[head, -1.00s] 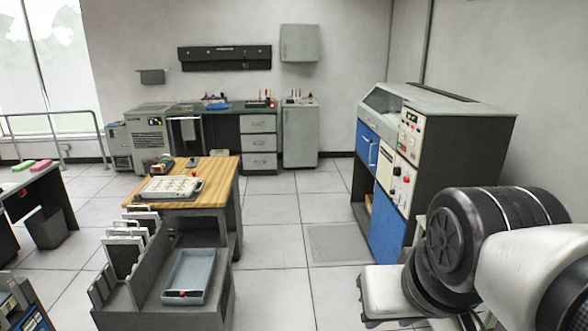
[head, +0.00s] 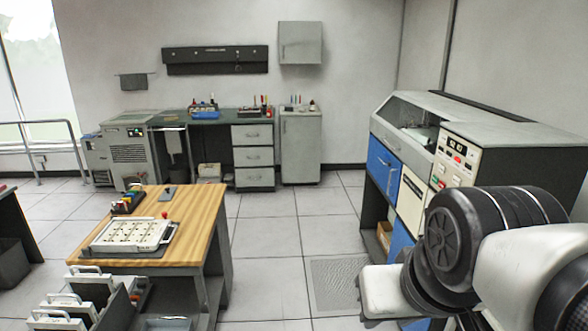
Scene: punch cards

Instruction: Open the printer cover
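A large grey machine with blue front panels (head: 384,164) stands against the right wall. Its left top section has a sloped front recess (head: 404,133) with some mechanism inside; this looks like the printer, but no label confirms it. I cannot tell whether its cover is shut. A cream control panel (head: 455,160) with buttons is to the right of the recess. My arm is folded at the lower right, in front of the machine's lower part and well apart from it. My gripper does not show.
A wooden-topped table (head: 190,215) with a white tray (head: 128,235) stands at the left front, beside racks (head: 70,310). A desk (head: 205,119), a grey cabinet (head: 301,146) and a grey unit (head: 127,150) line the back wall. The tiled floor (head: 270,235) between is clear.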

